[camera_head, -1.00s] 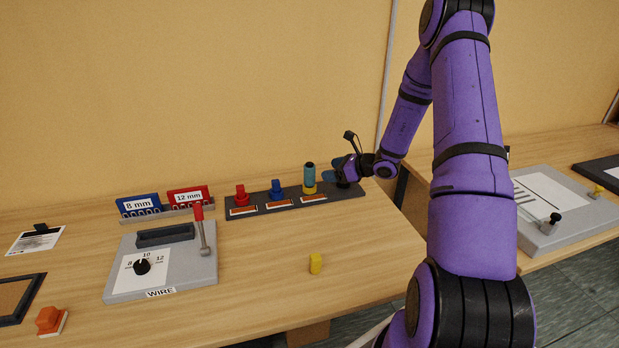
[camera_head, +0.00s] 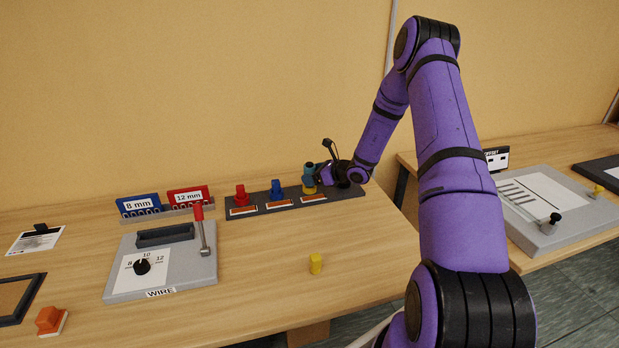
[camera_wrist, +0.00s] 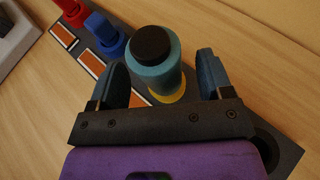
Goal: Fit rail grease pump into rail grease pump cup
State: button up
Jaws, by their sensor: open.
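A teal cylinder with a black top and a yellow base (camera_head: 309,188) stands upright on a dark rail (camera_head: 350,191); it seems to be the rail grease pump. It also shows in the wrist view (camera_wrist: 153,68), between the two blue-grey fingers of my gripper (camera_wrist: 162,80). My gripper is open, one finger on each side of the cylinder, with a visible gap on the left. In the head view my gripper (camera_head: 314,175) covers much of the cylinder. A dark round opening (camera_wrist: 266,147) at the rail's right end is partly hidden by my gripper; whether it is the cup is unclear.
A blue piece (camera_head: 276,190) and a red piece (camera_head: 241,195) stand on the same rail, left of the cylinder. A grey wire device (camera_head: 190,275) with a red-handled lever stands further left.

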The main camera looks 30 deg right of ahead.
jog(key=shift+x, duration=0.85)
jog(key=shift+r, duration=0.1)
jog(key=c, duration=1.3)
